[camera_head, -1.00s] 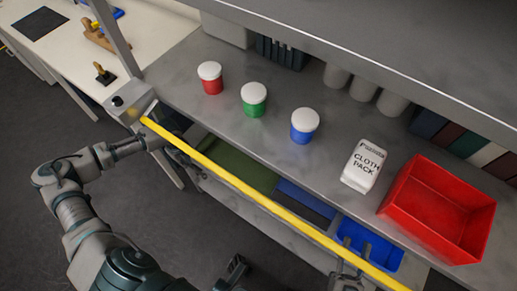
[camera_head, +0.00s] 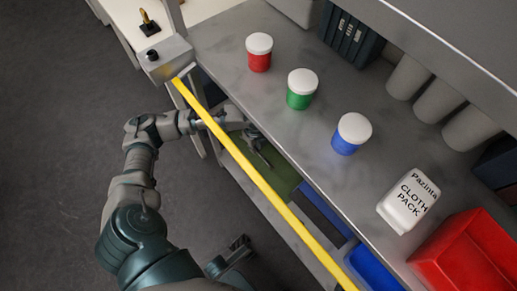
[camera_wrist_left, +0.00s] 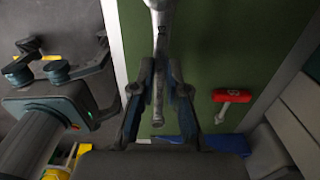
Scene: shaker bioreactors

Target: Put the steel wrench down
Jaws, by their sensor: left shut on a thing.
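My left gripper (camera_head: 262,152) reaches under the yellow rail, over the green surface (camera_head: 283,180) below the grey worktop. In the left wrist view, my left gripper (camera_wrist_left: 160,108) is shut on the steel wrench (camera_wrist_left: 157,50). The wrench is a grey bar between the two fingers, running up out of the top of that view. It lies over the green surface (camera_wrist_left: 200,50); I cannot tell whether it touches it. In the head view the wrench is too small to make out clearly.
The yellow rail (camera_head: 255,172) runs along the worktop's front. On the worktop stand red (camera_head: 259,60), green (camera_head: 300,98) and blue (camera_head: 346,145) jars, a cloth pack (camera_head: 408,203) and a red bin (camera_head: 470,265). A red-headed tool (camera_wrist_left: 233,96) lies right of the wrench.

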